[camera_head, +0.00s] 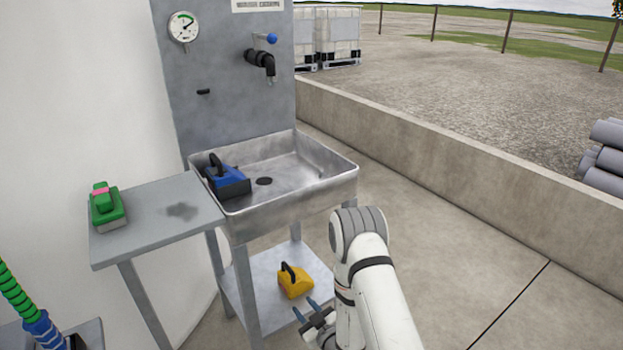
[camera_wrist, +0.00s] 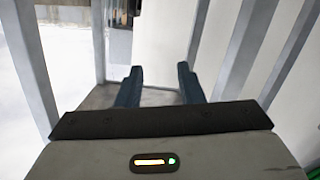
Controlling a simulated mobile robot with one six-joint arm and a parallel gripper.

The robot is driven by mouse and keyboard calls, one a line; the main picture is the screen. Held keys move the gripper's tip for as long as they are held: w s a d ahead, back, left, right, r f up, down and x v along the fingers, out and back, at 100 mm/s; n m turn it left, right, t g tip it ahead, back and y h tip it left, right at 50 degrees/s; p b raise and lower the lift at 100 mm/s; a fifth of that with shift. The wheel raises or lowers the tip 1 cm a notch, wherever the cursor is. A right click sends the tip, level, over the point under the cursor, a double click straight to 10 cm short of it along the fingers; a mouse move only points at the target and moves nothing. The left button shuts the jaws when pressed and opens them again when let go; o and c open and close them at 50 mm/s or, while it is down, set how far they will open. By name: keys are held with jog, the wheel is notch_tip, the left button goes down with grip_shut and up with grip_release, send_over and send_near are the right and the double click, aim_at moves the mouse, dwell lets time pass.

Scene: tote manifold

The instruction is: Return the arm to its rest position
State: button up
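My arm is bent in front of the sink stand in the head view. My gripper (camera_head: 306,314) is low, beside the front right of the stand's lower shelf (camera_head: 262,275). Its two blue fingers stand apart with nothing between them. In the wrist view my gripper (camera_wrist: 159,88) also shows spread, empty fingers, with grey stand legs and pale wall beyond. A yellow block with a black handle (camera_head: 295,282) sits on the lower shelf, just above the fingertips in the picture and apart from them.
A metal sink (camera_head: 330,180) holds a blue block with a black handle (camera_head: 228,182). A green block (camera_head: 106,208) sits on the side table (camera_head: 150,234). A low concrete wall (camera_head: 450,160) runs along the right. The floor between is clear.

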jog(key=w+d+r+m+g+h+p, duration=0.1)
jog(key=w+d+r+h+p, duration=0.2)
jog(key=r, duration=0.6)
jog(key=w+d+r+m+g+h+p, duration=0.15)
jog(key=r+p, duration=0.25)
jog(key=r, duration=0.5)
jog(key=s+d+r+m+g+h+p, duration=0.1)
jog(key=s+d+r+p, duration=0.15)
jog(key=r, duration=0.45)
jog(key=s+d+r+g+h+p, duration=0.1)
jog(key=d+r+h+p, duration=0.2)
jog(key=r, duration=0.5)
jog(key=s+d+r+m+g+p, duration=0.2)
jog(key=s+r+p, duration=0.3)
jog(key=s+r, duration=0.7)
jog(key=s+d+r+m+g+p, duration=0.3)
jog(key=s+d+r+g+p, duration=0.1)
jog(key=s+r, duration=0.8)
jog(key=s+g+p, duration=0.1)
jog(key=s+p, duration=0.1)
jog(key=s, duration=0.1)
jog(key=shift+d+r+m, duration=0.2)
jog(key=shift+d+m, duration=0.15)
